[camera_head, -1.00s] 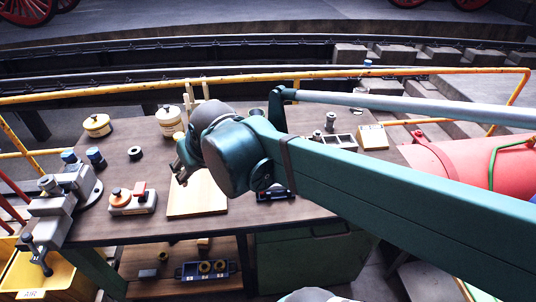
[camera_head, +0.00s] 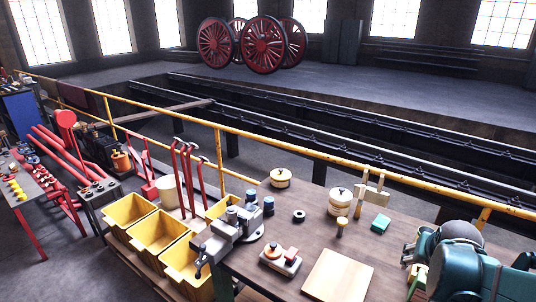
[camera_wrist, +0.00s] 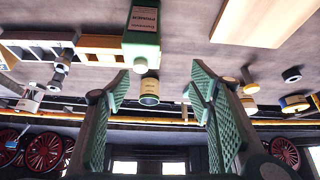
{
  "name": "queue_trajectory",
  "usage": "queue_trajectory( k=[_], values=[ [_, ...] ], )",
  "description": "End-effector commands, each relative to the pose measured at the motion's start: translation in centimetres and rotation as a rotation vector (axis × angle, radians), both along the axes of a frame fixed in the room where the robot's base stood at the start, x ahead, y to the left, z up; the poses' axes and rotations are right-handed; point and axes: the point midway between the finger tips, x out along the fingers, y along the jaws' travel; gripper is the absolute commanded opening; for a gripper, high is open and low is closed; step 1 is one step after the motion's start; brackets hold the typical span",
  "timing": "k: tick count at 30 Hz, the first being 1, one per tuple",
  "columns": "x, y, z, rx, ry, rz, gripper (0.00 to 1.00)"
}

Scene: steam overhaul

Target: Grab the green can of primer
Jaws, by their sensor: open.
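The wrist picture appears upside down, with the table top above and the windows below. My gripper (camera_wrist: 158,74) is open and empty, its two green padded fingers spread wide. The can appears just beyond the fingertips, a little left of the middle between them, not held. In the head view my gripper (camera_head: 411,258) is at the lower right, partly hidden by my arm; I cannot clearly make out the can there.
A labelled tin (camera_wrist: 149,92) shows near the can. Yellow bins (camera_head: 157,232) are farther left.

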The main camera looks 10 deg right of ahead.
Motion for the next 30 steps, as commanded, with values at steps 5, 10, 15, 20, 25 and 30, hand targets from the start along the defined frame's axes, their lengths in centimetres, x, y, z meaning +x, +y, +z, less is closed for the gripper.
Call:
queue_trajectory(
  k=[5, 10, 15, 20, 25, 30],
  values=[
    [-1.2, -2.2, 0.0, 0.002, 0.003, -0.047, 0.54],
    [-1.8, -3.2, -0.8, 0.003, 0.004, -0.068, 0.54],
    [-1.8, -3.2, -2.4, 0.002, 0.003, -0.067, 0.54],
    [-1.8, -3.2, -3.8, 0.003, 0.003, -0.067, 0.54],
    [-1.8, -3.1, -5.0, 0.003, 0.003, -0.067, 0.54],
    [-1.8, -3.1, -5.3, 0.003, 0.003, -0.067, 0.54]
  ],
)
